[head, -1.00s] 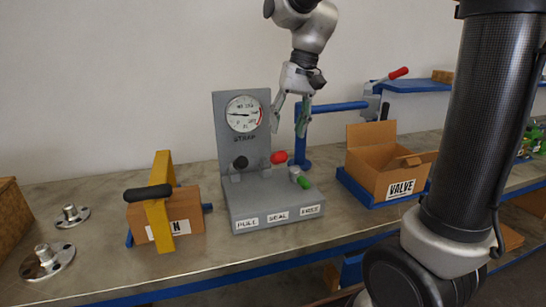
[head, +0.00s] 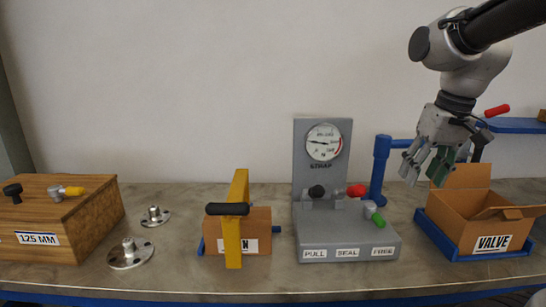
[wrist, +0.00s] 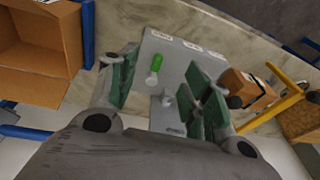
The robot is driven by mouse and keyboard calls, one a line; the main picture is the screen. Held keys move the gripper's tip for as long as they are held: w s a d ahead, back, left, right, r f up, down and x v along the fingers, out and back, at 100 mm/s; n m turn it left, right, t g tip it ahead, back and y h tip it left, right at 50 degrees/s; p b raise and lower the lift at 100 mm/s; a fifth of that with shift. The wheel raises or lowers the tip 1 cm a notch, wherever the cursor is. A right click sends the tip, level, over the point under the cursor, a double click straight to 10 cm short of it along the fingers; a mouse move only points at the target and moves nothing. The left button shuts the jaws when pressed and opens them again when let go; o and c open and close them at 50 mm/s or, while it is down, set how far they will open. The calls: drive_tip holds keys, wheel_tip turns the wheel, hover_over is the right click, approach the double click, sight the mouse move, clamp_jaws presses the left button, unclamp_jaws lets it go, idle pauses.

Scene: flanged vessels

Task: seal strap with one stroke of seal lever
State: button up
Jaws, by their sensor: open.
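The grey strap console (head: 345,248) stands on the bench, labelled PULL, SEAL and FREE. The seal lever is the red-knobbed one (head: 357,191), above the SEAL label. A black-knobbed lever (head: 316,191) is left of it and a green one (head: 376,217) right. My gripper (head: 424,175) is open and empty, raised in the air to the right of the levers and apart from them. In the wrist view the green lever (wrist: 155,68) shows between my open fingers; the red knob is not visible there.
An open VALVE carton (head: 470,225) sits in a blue tray at right, below my gripper. A blue post (head: 379,165) stands behind the console. A yellow frame (head: 235,245) with a black handle stands by a small carton at left. Flanges (head: 130,254) and a wooden box (head: 90,220) are farther left.

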drive_tip(key=s+d+f+t, duration=0.2)
drive_tip(key=s+d, duration=0.2)
drive_tip(key=s, duration=0.6)
drive_tip(key=shift+s+d+f+m+h, duration=0.2)
drive_tip(key=shift+m+h, duration=0.1)
drive_tip(key=shift+h, duration=0.1)
